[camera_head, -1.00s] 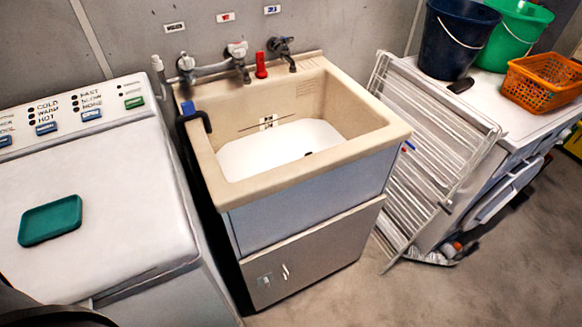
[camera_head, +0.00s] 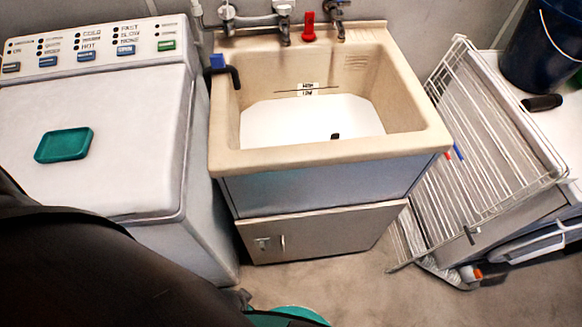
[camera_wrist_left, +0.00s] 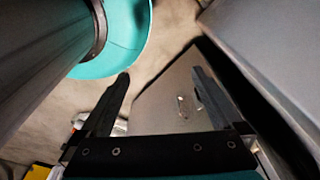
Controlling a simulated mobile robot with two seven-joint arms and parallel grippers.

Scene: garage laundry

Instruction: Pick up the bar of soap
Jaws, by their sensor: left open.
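I cannot make out a bar of soap for certain. A shallow teal dish-like piece (camera_head: 64,145) with a raised rim lies on the white washing machine lid in the head view; it looks empty. My left gripper (camera_wrist_left: 160,75) is open and empty in the left wrist view, its two black fingers apart above the floor and the sink cabinet front. In the head view my dark left arm fills the lower left and hides part of the washer's front; its fingers are not clear there. My right gripper is not in view.
The beige utility sink (camera_head: 330,160) stands beside the washing machine (camera_head: 95,190). A white drying rack (camera_head: 490,150) leans to its right. A dark blue bucket (camera_head: 545,50) and a dark oblong item (camera_head: 542,102) are at the right. A teal round container (camera_wrist_left: 125,45) stands low near my arm.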

